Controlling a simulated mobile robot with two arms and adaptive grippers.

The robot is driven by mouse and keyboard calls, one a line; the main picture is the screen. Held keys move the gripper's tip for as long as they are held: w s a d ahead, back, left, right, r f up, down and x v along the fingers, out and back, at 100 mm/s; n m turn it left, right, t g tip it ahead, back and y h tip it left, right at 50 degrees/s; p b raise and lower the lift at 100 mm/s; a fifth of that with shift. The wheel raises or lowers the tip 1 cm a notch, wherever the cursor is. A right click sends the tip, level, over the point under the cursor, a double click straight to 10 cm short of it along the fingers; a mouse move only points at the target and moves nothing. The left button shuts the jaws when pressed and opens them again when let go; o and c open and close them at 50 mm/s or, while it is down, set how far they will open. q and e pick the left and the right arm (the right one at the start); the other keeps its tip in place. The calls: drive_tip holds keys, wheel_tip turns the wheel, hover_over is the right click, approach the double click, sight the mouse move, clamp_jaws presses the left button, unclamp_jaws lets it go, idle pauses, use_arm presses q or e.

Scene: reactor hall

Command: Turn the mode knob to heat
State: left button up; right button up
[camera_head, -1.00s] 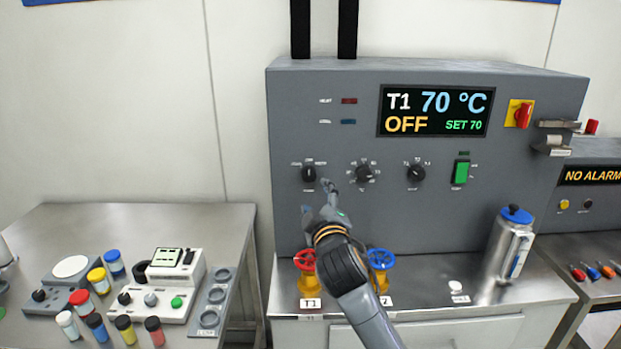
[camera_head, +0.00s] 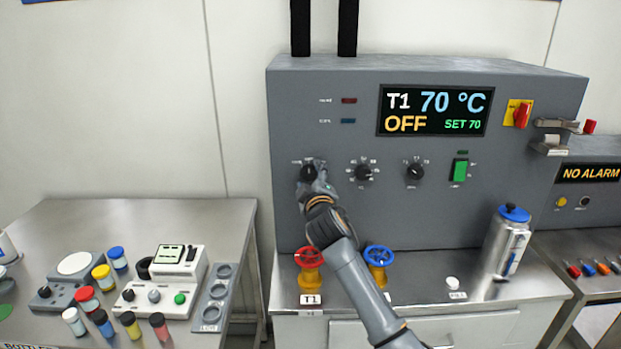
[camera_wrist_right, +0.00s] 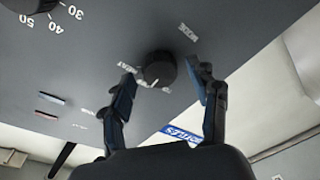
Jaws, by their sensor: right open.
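The mode knob (camera_head: 307,173) is a black round knob at the left of the grey panel's knob row. My right gripper (camera_head: 318,184) is at it and partly covers it from the lower right. In the right wrist view the knob (camera_wrist_right: 160,68) lies between the two spread fingers of the gripper (camera_wrist_right: 159,74), with a gap visible on each side. The words HEAT and MODE show near it there. The knob's pointer direction is too unclear to tell. The display (camera_head: 436,111) reads T1, 70 °C, OFF, SET 70. My left gripper is not in view.
Two more knobs (camera_head: 364,172) (camera_head: 415,171) and a green switch (camera_head: 459,170) sit to the right. A red valve wheel (camera_head: 310,257) and a blue one (camera_head: 380,257) stand below, near my right arm. A steel flask (camera_head: 507,245) stands on the bench at right.

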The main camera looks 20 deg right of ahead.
drive_tip(key=shift+c, duration=0.3)
drive_tip(key=c, duration=1.1)
drive_tip(key=shift+f, duration=0.1)
